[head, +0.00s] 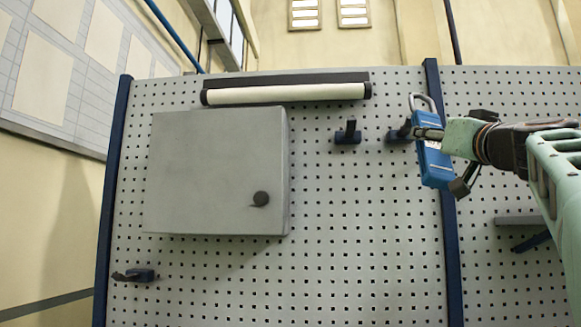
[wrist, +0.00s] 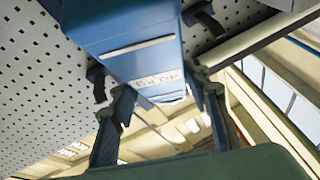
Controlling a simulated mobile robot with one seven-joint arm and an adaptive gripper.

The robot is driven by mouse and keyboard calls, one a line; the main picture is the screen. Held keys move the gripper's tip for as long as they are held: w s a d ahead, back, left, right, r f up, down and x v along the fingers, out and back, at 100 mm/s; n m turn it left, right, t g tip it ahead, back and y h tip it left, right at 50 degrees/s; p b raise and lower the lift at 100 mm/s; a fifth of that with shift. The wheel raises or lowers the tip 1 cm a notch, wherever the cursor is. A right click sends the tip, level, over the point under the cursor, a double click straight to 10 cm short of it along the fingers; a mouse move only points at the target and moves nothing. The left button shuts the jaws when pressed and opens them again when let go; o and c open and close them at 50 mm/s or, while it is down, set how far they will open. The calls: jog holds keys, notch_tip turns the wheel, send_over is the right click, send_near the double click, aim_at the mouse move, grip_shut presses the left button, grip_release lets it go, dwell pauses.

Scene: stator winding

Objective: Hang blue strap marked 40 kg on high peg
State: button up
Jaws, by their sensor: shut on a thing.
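The blue strap (head: 435,160) is a flat blue body with a pale grey loop (head: 423,102) at its top. It hangs roughly upright, slightly tilted, in front of the pegboard. My gripper (head: 430,133) is shut on its upper body from the right. A dark peg (head: 400,133) sits just left of the strap, and another dark peg (head: 348,132) is further left at the same height. I cannot tell whether the loop touches a peg.
A grey cabinet (head: 215,170) with a dark knob stands out from the pegboard (head: 370,240) at left. A white roll (head: 285,94) is mounted above it. A low peg (head: 138,275) is at lower left. A blue upright (head: 451,250) runs behind the strap. A grey shelf (head: 515,220) is at right.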

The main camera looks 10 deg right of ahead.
jog(key=w+d+f+p, duration=0.1)
jog(key=w+d+p, duration=0.1)
jog(key=w, duration=0.5)
jog(key=w+d+f+p, duration=0.1)
jog(key=w+p, duration=0.1)
jog(key=w, duration=0.5)
jog(key=shift+w+d+f, duration=0.25)
jog(key=shift+d, duration=0.15)
dwell(1.2)
dwell(0.7)
